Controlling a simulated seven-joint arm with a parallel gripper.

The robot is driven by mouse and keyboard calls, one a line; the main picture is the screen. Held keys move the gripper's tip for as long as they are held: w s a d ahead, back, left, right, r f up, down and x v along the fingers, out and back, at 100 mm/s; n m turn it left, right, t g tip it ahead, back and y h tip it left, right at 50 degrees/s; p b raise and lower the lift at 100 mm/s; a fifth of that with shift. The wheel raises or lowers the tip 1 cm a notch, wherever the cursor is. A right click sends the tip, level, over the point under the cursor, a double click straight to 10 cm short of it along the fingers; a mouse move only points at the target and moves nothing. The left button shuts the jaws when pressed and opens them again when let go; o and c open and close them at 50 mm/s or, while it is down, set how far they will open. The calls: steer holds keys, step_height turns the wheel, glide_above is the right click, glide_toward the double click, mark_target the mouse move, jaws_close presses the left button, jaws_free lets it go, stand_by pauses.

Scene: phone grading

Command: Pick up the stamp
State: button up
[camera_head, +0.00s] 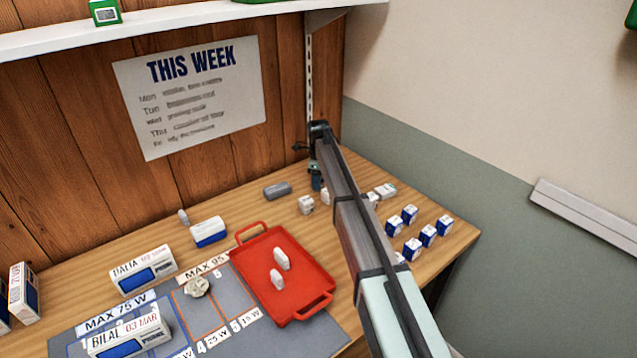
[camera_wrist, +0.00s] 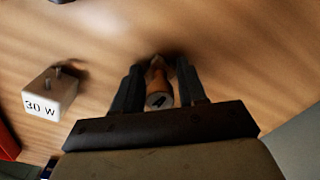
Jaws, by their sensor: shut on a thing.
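The stamp (camera_wrist: 158,97) shows in the wrist view as a brown wooden piece with a pale round end bearing a dark mark. My gripper (camera_wrist: 160,84) is shut on it, with one dark finger on each side. Its lower part is hidden, and I cannot tell whether it touches the table. In the head view my gripper (camera_head: 316,183) is at the back of the table, near the wooden wall. The stamp cannot be made out there.
A white 30 W charger (camera_wrist: 50,92) stands left of my gripper. A red tray (camera_head: 313,287) holds two white pieces. A grey block (camera_head: 277,190) lies near the back. Several blue-and-white boxes (camera_head: 428,235) stand right of my arm. A phone box (camera_head: 142,271) is at left.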

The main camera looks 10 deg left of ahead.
steer(key=shift+c, duration=1.3)
steer(key=shift+r, duration=0.15)
